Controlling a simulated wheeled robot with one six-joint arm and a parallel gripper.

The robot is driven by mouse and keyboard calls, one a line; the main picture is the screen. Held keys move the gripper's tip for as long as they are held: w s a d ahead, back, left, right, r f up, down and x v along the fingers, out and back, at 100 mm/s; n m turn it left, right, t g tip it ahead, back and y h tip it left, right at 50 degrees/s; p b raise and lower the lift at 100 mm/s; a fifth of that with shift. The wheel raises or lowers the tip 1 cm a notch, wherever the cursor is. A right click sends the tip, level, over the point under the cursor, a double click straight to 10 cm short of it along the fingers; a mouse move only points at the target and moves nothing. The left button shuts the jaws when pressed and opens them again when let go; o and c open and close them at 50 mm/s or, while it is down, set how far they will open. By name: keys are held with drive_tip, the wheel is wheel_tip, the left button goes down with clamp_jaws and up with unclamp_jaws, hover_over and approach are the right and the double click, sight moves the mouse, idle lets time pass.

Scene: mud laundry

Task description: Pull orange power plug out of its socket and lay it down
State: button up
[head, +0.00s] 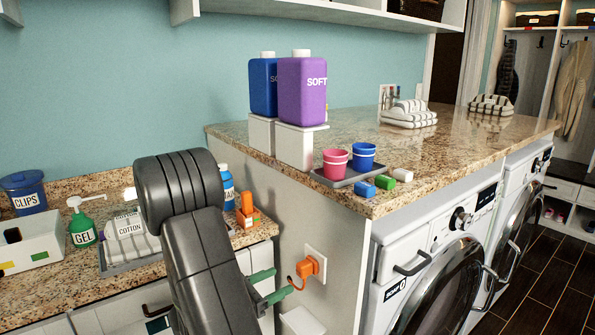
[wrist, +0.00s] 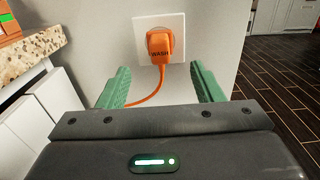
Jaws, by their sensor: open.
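The orange power plug (head: 307,267) sits in a white wall socket (head: 318,254) on the side panel of the counter. In the wrist view the plug (wrist: 159,44) is marked "WASH", and its orange cord (wrist: 158,88) hangs down and bends left. My gripper (wrist: 161,80) is open, with its two green fingers apart and nothing between them but the cord's line of view. The plug shows beyond the fingertips, roughly centred between them. In the head view my gripper (head: 283,283) is just left of the plug and slightly lower.
A granite counter (head: 235,140) stands above the socket, with purple (head: 303,92) and blue soap jugs and a grey tray of cups near its edge. A lower counter (head: 85,285) with bottles lies at left. Washing machines (head: 440,270) stand to the right.

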sight(298, 271)
drive_tip(key=shift+x, duration=4.5)
drive_tip(key=shift+b, duration=0.3)
drive_tip(key=c, duration=1.3)
drive_tip(key=shift+v, duration=3.05)
drive_tip(key=w+d+f+b, duration=0.1)
drive_tip(key=f+b, duration=0.2)
drive_tip(key=b, duration=0.1)
drive_tip(key=w+d+f+b, duration=0.1)
drive_tip(key=f+b, duration=0.3)
drive_tip(key=w+d+f+b, duration=0.1)
drive_tip(key=d+f+b, duration=0.1)
drive_tip(key=b, duration=0.3)
drive_tip(key=shift+d+f, duration=0.15)
drive_tip(key=shift+f, duration=0.65)
